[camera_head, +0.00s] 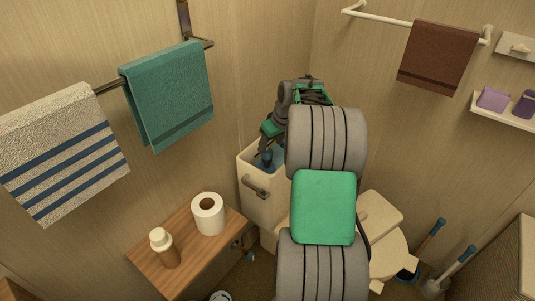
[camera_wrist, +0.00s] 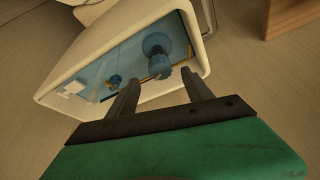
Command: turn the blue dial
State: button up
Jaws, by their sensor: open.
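The blue dial (camera_wrist: 157,48) is a round knob with a narrower stem, inside the open cream toilet tank (camera_wrist: 62,70) in the wrist view. A smaller blue part (camera_wrist: 115,80) sits to its left in the same tank. In the head view a blue part (camera_head: 265,158) shows in the open top of the tank (camera_head: 262,198); the rest of the inside is hidden by my arm. My gripper (camera_wrist: 160,84) is open, its two dark fingers apart and pointing at the tank opening. The dial's lower end shows between and just beyond the fingertips; I see no grip on it.
Walls meet in the corner behind the tank. A wooden cabinet (camera_head: 188,247) with a toilet roll (camera_head: 208,213) and a bottle (camera_head: 164,246) stands left of the tank. A teal towel (camera_head: 168,95) hangs above on the left. Brushes (camera_head: 434,235) stand at the right.

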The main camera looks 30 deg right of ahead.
aim_at(267, 151)
jog(key=x, duration=0.5)
jog(key=shift+c, duration=0.2)
grip_shut()
jog(key=shift+r, duration=0.1)
